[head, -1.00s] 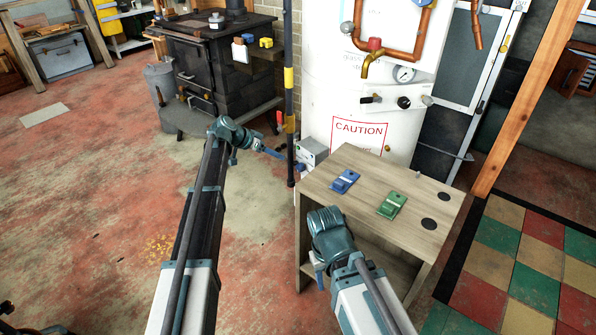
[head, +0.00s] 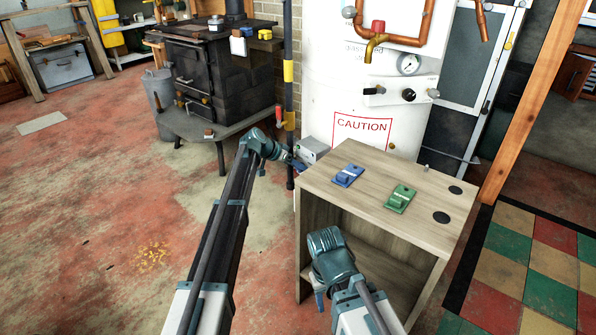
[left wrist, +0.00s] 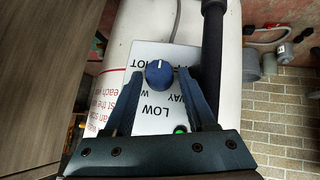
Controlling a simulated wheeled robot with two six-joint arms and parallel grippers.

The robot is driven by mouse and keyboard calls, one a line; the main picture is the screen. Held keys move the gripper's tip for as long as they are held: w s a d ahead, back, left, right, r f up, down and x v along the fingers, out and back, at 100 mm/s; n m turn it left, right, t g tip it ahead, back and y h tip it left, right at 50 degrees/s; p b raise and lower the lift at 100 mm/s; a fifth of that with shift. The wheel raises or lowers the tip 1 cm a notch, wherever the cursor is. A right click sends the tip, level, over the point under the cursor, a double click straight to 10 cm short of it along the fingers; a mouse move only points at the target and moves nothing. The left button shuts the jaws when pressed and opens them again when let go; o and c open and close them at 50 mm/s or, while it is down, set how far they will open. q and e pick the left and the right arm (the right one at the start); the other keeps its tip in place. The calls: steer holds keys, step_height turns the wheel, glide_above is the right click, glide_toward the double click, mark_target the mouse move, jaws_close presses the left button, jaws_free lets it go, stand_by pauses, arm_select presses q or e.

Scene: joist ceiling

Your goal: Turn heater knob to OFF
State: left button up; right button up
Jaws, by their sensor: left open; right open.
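The heater knob (left wrist: 159,73) is a round blue dial with a pale pointer mark toward the top of the left wrist view. In the head view the grey-white control box (head: 313,149) is beside the tank, and the knob is not visible there. My left gripper (head: 301,166) is open at the box; its fingers flank the knob in the wrist picture, with gaps both sides. My right gripper (head: 319,297) is open and empty by the bench's left front.
A wooden bench (head: 350,205) with a blue switch (head: 348,176) and green switch (head: 400,198) stands right of my left gripper. Behind are the white tank (head: 330,90), a dark vertical pipe (head: 289,110) and a stove (head: 200,80).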

arm_select(q)
steer(key=shift+c, duration=0.2)
jaws_close()
steer(key=shift+w+f, duration=0.1)
steer(key=shift+w+a+f+n+g+h+b, duration=0.1)
steer(key=shift+w+f+n+g+h+b, duration=0.1)
steer(key=shift+n+g+h+b, duration=0.7)
steer(key=shift+a+f+n+g+h+b, duration=0.1)
steer(key=shift+n+g+h+b, duration=0.35)
steer(key=shift+h+b, duration=0.65)
steer(key=shift+n+g+b, duration=0.25)
steer(key=shift+g+b, duration=0.1)
steer(key=shift+b, duration=0.25)
steer(key=shift+h, duration=0.3)
